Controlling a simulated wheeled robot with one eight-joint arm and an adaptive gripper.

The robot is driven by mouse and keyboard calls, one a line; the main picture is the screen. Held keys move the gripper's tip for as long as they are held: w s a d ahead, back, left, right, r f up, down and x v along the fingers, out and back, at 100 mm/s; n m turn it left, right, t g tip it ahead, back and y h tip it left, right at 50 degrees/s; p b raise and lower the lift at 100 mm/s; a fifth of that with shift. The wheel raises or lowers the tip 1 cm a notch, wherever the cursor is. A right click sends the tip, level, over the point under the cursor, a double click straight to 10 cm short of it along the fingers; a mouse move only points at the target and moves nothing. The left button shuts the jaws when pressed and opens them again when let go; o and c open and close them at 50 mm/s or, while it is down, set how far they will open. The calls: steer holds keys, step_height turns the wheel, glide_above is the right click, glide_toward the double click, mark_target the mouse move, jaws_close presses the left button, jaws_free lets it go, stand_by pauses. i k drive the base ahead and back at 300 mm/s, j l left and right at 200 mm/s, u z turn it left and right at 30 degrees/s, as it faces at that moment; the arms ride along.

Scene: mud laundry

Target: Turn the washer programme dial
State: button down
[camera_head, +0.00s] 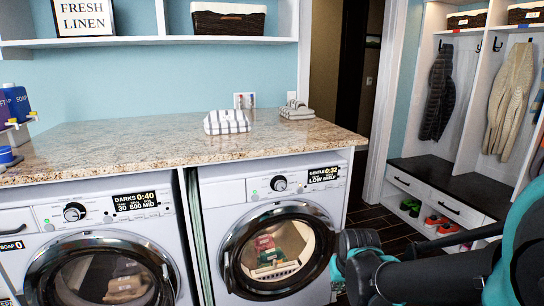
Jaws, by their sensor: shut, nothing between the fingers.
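The left front-loading machine (30,230) has a dark round programme dial (74,212) with a light pointer mark. Its display (135,201) reads DARKS 0:40, 30, 800, MID, which fits a washer. The right machine (225,195) has a similar dial (278,183), and its display (323,174) reads GENTLE 0:32, LOW SHELF. Both round doors appear closed with laundry behind the glass. My gripper (346,248) is at the lower right, in front of the right machine's right edge, far from the left dial. It looks shut and empty; its fingertips are hard to make out.
A granite counter (120,145) overhangs both machines and carries folded striped towels (227,122). Soap bottles (14,104) stand at the far left. A bench with shoes (445,190) and hanging coats is at the right. My arm fills the lower right corner.

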mark_target(74, 212)
steer(key=u, duration=1.75)
